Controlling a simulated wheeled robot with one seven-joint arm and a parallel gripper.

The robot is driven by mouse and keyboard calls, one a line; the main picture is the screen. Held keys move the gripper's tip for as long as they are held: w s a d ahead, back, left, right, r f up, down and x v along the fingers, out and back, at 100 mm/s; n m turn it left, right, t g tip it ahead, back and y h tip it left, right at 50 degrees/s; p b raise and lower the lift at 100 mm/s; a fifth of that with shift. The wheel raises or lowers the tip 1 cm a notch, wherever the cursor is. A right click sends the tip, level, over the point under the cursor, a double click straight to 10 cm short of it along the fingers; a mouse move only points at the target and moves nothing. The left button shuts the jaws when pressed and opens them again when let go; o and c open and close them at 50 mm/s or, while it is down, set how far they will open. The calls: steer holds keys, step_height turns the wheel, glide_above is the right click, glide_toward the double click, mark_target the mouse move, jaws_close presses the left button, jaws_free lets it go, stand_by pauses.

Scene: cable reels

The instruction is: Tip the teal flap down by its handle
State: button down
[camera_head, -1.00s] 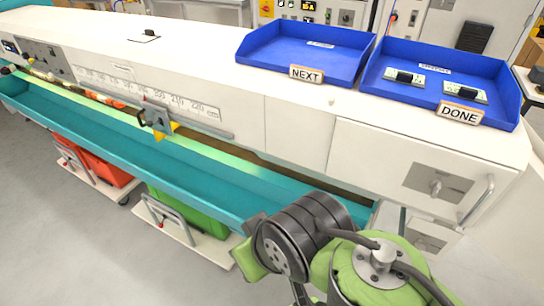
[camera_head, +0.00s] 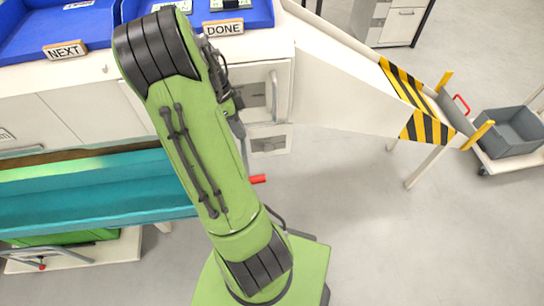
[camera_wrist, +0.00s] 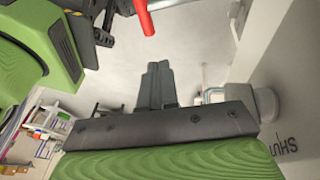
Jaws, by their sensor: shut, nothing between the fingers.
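The teal flap (camera_head: 100,205) runs along the front of the white bench in the head view, forming a long trough. My arm covers its right end. A red grip (camera_head: 258,179) sticks out to the right of my arm there, beside the flap's end; its joint to the flap is hidden. A red grip (camera_wrist: 144,16) also shows at the top of the wrist view, apart from my fingers. My gripper (camera_wrist: 157,82) is shut and empty in the wrist view. In the head view my arm hides the fingers.
Blue trays marked NEXT (camera_head: 66,50) and DONE (camera_head: 223,27) stand on the bench. A white chute with striped edges (camera_head: 405,85) slopes right towards a grey bin (camera_head: 510,132). A green bin on a cart (camera_head: 65,238) is below the flap.

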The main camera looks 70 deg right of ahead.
steer(key=a+b+x, duration=0.1)
steer(key=b+x, duration=0.1)
steer(key=x, duration=1.2)
steer(key=shift+a+m, duration=0.3)
steer(key=shift+a, duration=0.1)
steer(key=shift+f, duration=0.1)
step_height(320, 180, down, 23)
steer(key=a+b, duration=0.1)
steer(key=b, duration=1.9)
steer(key=shift+s+a, duration=0.35)
steer(key=shift+s, duration=0.1)
